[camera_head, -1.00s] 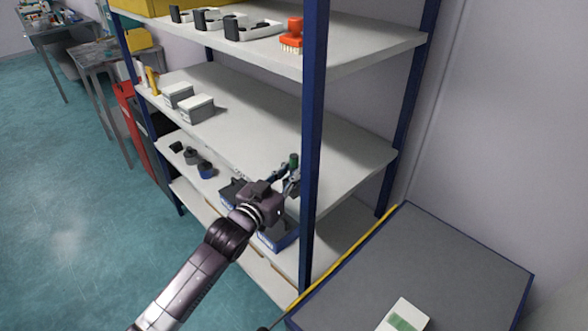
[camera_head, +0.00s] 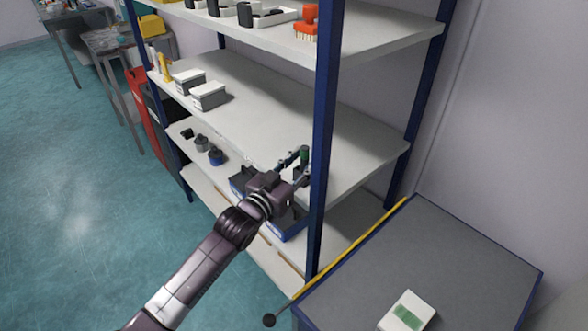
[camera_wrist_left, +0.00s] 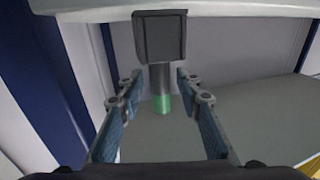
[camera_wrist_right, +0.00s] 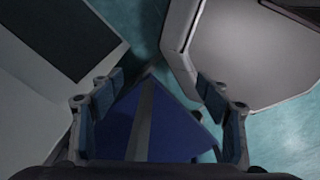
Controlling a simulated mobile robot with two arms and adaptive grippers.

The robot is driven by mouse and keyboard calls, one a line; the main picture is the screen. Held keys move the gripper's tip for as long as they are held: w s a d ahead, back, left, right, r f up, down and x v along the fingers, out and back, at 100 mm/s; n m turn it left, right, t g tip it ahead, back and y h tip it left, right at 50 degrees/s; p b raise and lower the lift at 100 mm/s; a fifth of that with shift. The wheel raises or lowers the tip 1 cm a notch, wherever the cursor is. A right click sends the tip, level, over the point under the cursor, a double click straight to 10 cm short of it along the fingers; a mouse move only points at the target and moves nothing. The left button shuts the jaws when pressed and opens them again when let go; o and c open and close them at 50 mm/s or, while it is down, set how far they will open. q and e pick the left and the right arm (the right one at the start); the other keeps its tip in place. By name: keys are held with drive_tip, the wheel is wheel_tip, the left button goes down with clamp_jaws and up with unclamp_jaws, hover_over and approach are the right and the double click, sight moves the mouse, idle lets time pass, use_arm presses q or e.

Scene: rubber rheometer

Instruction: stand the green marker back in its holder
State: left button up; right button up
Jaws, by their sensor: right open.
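The green marker (camera_head: 304,154) is upright by the rack's front post, green end up, in the head view. In the left wrist view, the marker (camera_wrist_left: 162,92) shows a grey body and green end, adjoining a dark grey block (camera_wrist_left: 160,37) that looks like its holder. That view seems upside down, so the marker appears to stand in the block; how deep is hidden. My left gripper (camera_head: 297,165) is open around the marker, with gaps on both sides (camera_wrist_left: 162,105). My right gripper (camera_wrist_right: 160,110) is open and empty in the right wrist view.
The blue rack post (camera_head: 324,140) stands just right of my left gripper. The middle shelf (camera_head: 300,120) is largely bare, with two grey boxes (camera_head: 208,96) at left. A blue-edged dark table (camera_head: 460,255) carries a white-green item (camera_head: 408,312). Blue bins (camera_head: 290,226) sit below.

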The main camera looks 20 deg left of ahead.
use_arm(q)
drive_tip(key=b+v, duration=0.2)
drive_tip(key=v, duration=0.9)
drive_tip(key=shift+s, duration=0.4)
drive_tip(key=shift+a+f, duration=0.1)
drive_tip(key=shift+a, duration=0.05)
drive_tip(key=a+f+n+g+y, duration=0.1)
drive_tip(key=a+f+g+y, duration=0.15)
drive_tip(key=f, duration=0.95)
drive_tip(key=a+f+n+g+y, duration=0.1)
drive_tip(key=a+f, duration=0.2)
drive_tip(key=f, duration=0.9)
drive_tip(key=s+a+f+g+y, duration=0.1)
drive_tip(key=s+f+g, duration=0.1)
drive_tip(key=s+f, duration=0.55)
drive_tip(key=s+a+f+g+y, duration=0.15)
drive_tip(key=s+f, duration=0.25)
drive_tip(key=f, duration=0.7)
drive_tip(key=s+f+g, duration=0.5)
drive_tip(key=s+f, duration=1)
drive_tip(key=s, duration=0.2)
drive_tip(key=s+d+f+g, duration=0.1)
drive_tip(key=s+f+g, duration=0.1)
drive_tip(key=s, duration=0.8)
drive_tip(key=s+d+f+g, duration=0.1)
drive_tip(key=s+f+g, duration=0.1)
drive_tip(key=s+f, duration=0.3)
drive_tip(key=s, duration=0.4)
drive_tip(key=shift+s+m, duration=0.3)
drive_tip(key=shift+s, duration=0.1)
